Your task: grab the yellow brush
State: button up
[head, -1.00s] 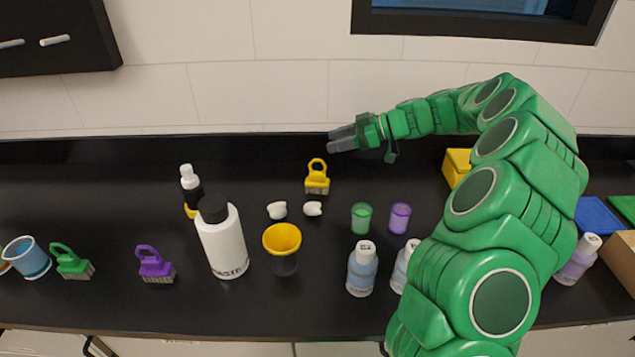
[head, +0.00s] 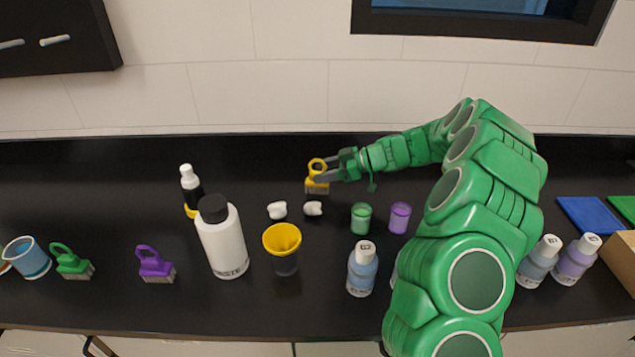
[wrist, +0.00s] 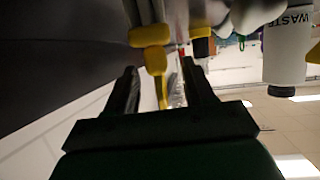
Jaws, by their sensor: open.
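The yellow brush (head: 314,187) stands upright toward the back of the black counter, its loop handle up and its bristles down. My gripper (head: 326,168) is at the brush's right side, fingers pointing left, and partly covers it in the head view. In the wrist view my gripper (wrist: 160,85) shows two dark fingers spread apart. The yellow brush (wrist: 152,50) shows there ahead of the fingers, with part of its handle in the gap between them. I cannot tell whether either finger touches it.
Two white lumps (head: 278,210) lie just in front of the brush. A green cup (head: 361,217) and a purple cup (head: 399,217) stand front right. The counter behind the brush is clear.

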aim_at(318, 172)
jog(key=shift+x, duration=1.95)
jog(key=shift+w, duration=0.1)
